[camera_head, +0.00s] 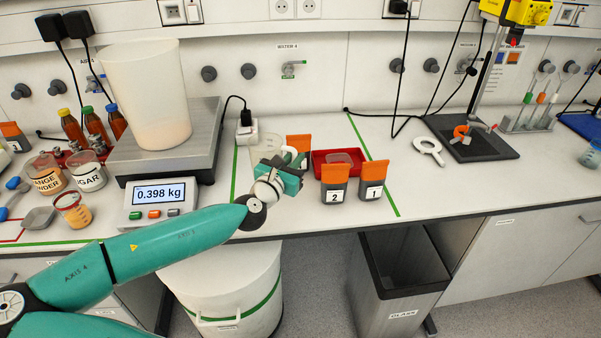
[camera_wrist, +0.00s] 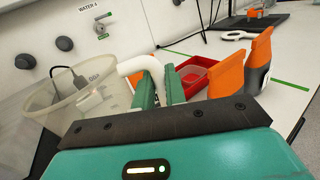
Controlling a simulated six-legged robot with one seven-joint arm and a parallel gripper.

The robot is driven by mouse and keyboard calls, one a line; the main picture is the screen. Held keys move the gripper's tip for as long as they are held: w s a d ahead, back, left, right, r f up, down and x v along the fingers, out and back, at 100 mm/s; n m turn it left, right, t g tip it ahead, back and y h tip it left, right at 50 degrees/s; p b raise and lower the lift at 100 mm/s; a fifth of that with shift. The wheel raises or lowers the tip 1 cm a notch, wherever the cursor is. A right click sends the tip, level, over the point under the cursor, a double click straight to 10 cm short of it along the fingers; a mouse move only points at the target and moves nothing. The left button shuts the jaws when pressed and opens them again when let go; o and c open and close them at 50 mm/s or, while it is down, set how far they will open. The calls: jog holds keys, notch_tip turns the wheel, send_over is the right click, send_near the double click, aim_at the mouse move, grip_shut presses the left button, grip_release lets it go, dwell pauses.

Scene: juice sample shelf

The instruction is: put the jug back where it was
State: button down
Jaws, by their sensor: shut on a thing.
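The jug is a translucent, pale beaker-like vessel with a white handle. It shows behind my gripper in the head view (camera_head: 259,155), and on the left in the wrist view (camera_wrist: 60,118). My gripper (camera_head: 288,167) is shut on the jug's white handle, which rises between the green fingers in the wrist view (camera_wrist: 150,88). The jug looks close to upright, between the scale and the orange-lidded containers. My gripper hides part of it in the head view, and I cannot tell whether its base touches the bench.
A scale (camera_head: 205,130) reading 0.398 kg bears a large translucent container (camera_head: 146,95). Right of the jug are a red tray (camera_head: 322,158) and orange-lidded containers 2 (camera_head: 334,185) and 1 (camera_head: 373,182). Green lines mark the bench. Bare bench lies right of container 1.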

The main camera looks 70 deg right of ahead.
jog(key=shift+s+d+f, duration=0.15)
jog(key=shift+d+f, duration=0.3)
jog(key=shift+f, duration=0.6)
jog(key=shift+s+d+f, duration=0.15)
jog(key=shift+d+f, duration=0.3)
jog(key=shift+f, duration=0.6)
jog(key=shift+s+d+f, duration=0.15)
jog(key=shift+d+f, duration=0.3)
jog(key=shift+f, duration=0.6)
jog(key=c, duration=1.5)
grip_release()
jog(key=shift+f, duration=0.15)
jog(key=shift+o, duration=0.2)
